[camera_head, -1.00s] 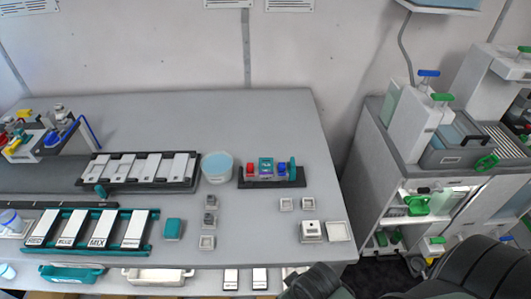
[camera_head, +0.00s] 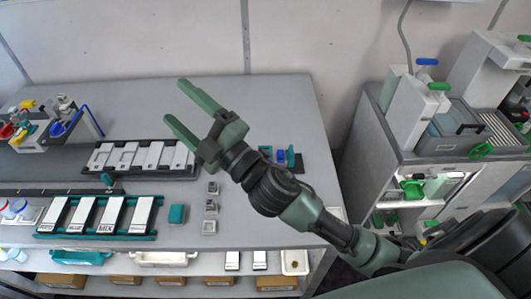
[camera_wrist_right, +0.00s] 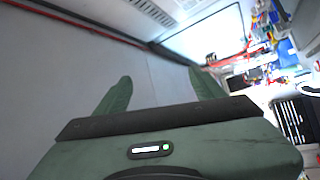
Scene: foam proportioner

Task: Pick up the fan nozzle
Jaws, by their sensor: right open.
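I cannot tell for sure which piece is the fan nozzle. Small grey parts stand in a short column on the table, a back one (camera_head: 213,188), a middle one (camera_head: 210,206) and a front one (camera_head: 209,227) in a pale square holder. My right gripper (camera_head: 176,101) is open and empty, raised over the back of the table with its fingers pointing up and left. In the right wrist view its two green fingers (camera_wrist_right: 160,80) are spread with nothing between them. My left gripper is not in view.
A black rack of white plates (camera_head: 143,158) and a teal rack of labelled plates (camera_head: 97,216) lie on the left. A teal block (camera_head: 177,214) sits beside the grey parts. My right arm covers the table's right part. A cabinet (camera_head: 385,150) stands at right.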

